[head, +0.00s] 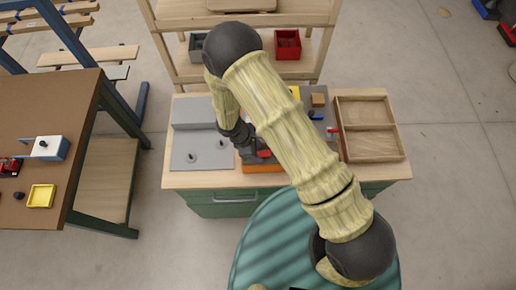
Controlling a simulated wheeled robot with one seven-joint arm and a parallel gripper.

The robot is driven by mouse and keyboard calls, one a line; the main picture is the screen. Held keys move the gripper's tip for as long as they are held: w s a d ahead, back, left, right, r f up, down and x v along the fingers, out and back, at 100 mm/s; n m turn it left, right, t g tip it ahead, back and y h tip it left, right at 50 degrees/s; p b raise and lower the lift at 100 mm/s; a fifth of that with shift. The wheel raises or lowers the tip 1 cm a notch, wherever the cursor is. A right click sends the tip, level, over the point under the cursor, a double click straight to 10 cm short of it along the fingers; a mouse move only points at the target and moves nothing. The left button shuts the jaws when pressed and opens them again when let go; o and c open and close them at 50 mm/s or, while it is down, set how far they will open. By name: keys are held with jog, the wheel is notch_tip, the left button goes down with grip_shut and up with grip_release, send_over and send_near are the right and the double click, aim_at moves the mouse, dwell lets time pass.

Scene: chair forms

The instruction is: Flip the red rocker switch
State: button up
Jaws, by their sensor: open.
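The workbench (188,180) in front of me carries a group of small coloured fixtures. A small red piece (264,154) shows right beside my gripper, above an orange block (262,167). Another small red piece (332,130) shows to the right of my arm. I cannot tell which of the two is the red rocker switch, or how it is tilted. My gripper (254,157) points down over the fixtures and is open. Its fingertips are small and partly hidden, and I cannot tell whether they touch anything. My arm covers the middle of the fixtures.
A grey panel with small knobs (184,152) lies on the left of the bench. A divided wooden tray (371,144) lies on the right. A red bin (288,45) stands on the shelf behind. A brown table (40,105) with small items stands left. Floor shows at right.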

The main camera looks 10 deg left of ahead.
jog(key=shift+d+f, duration=0.2)
jog(key=shift+f, duration=0.2)
jog(key=shift+c, duration=0.5)
jog(key=c, duration=0.9)
jog(key=shift+w+y+b, duration=0.1)
jog(key=shift+y+b, duration=0.2)
jog(key=shift+b, duration=0.1)
jog(key=shift+w+d+g+y+b, duration=0.1)
jog(key=shift+d+g+y+b, duration=0.25)
jog(key=shift+y+b, duration=0.7)
jog(key=shift+d+r+y+b, duration=0.15)
jog(key=shift+r+y+b, duration=0.15)
jog(key=shift+y+b, duration=0.4)
